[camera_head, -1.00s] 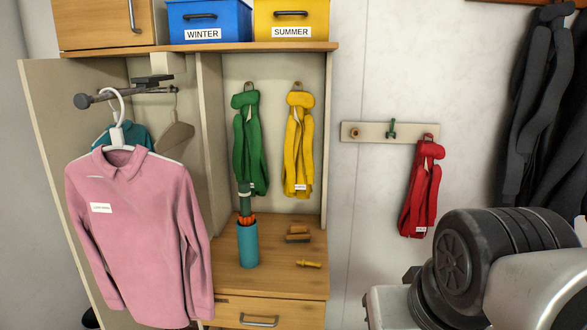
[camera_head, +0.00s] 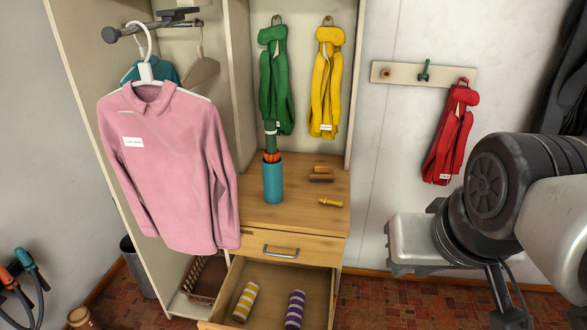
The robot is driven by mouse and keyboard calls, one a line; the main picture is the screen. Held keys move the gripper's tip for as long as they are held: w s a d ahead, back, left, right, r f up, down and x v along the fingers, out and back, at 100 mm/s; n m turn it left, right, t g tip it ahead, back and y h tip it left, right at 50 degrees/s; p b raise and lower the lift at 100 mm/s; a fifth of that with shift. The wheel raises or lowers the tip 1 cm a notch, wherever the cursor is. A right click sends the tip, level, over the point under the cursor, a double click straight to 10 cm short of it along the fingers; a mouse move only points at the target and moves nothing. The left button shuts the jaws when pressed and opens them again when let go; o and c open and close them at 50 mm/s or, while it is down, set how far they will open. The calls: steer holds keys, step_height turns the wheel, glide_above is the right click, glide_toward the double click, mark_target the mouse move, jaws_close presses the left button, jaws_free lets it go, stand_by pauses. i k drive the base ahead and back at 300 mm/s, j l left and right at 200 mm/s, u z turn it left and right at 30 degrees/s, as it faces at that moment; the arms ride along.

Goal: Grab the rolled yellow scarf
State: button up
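A rolled yellow scarf (camera_head: 246,301) with white stripes lies in the open lower drawer (camera_head: 262,277) of the wardrobe, on the left of its floor. A rolled purple scarf (camera_head: 294,310) with pale stripes lies to its right, apart from it. The drawer's near part is cut off by the bottom edge of the picture. An unrolled yellow scarf (camera_head: 327,85) hangs on a hook inside the wardrobe. My arm shows at the right, well clear of the drawer; my gripper is not recognisable in view.
The closed upper drawer (camera_head: 292,245) sits just above the open one. A pink shirt (camera_head: 170,170) hangs left of the drawers. A green scarf (camera_head: 273,85) and a red scarf (camera_head: 451,135) hang on hooks. The brick floor (camera_head: 400,300) right of the drawer looks clear.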

mark_target(240, 314)
steer(key=j+u, duration=0.2)
steer(key=u, duration=0.2)
steer(key=j+u, duration=0.2)
steer(key=u, duration=0.25)
